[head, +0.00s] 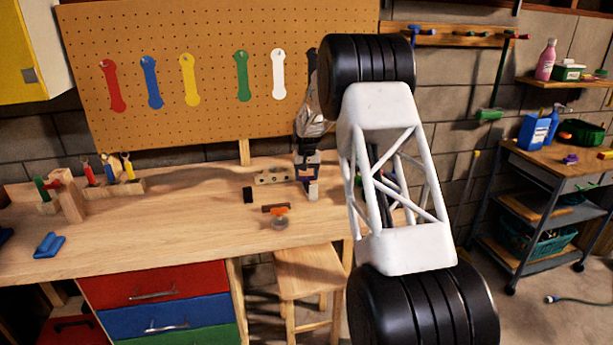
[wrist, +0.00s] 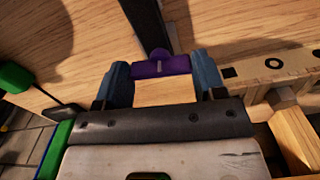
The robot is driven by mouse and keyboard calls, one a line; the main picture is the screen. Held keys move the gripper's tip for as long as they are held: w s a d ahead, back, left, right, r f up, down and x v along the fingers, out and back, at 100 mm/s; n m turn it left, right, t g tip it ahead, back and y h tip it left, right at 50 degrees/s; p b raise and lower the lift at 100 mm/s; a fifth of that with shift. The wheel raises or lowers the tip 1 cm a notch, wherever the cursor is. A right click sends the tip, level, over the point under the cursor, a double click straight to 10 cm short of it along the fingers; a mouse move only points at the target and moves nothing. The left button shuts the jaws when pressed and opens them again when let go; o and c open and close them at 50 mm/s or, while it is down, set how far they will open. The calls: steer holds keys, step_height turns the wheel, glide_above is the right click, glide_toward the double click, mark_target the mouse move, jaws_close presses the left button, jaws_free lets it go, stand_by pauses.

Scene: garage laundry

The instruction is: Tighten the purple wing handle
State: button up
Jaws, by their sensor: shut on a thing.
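The purple wing handle (wrist: 162,66) sits between the two blue fingertips of my gripper (wrist: 163,74) in the wrist view. The fingers are shut on it, one at each end, and a rounded purple hub rises at its middle. A dark bar (wrist: 147,24) runs away behind the handle. In the head view my gripper (head: 306,170) is over the back right part of the workbench, and a little purple of the handle (head: 306,175) shows there. My gripper and arm hide most of the handle's mount in the head view.
A wooden strip with holes (wrist: 270,66) lies right of the gripper. An orange handle (head: 279,210) is at the front edge of the workbench (head: 150,225), with a black block (head: 247,195) nearby. A stool (head: 308,268) stands in front. The bench's left middle is clear.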

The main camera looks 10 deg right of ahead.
steer(key=shift+m, duration=1)
steer(key=o, duration=0.9)
steer(key=shift+r, duration=3.9)
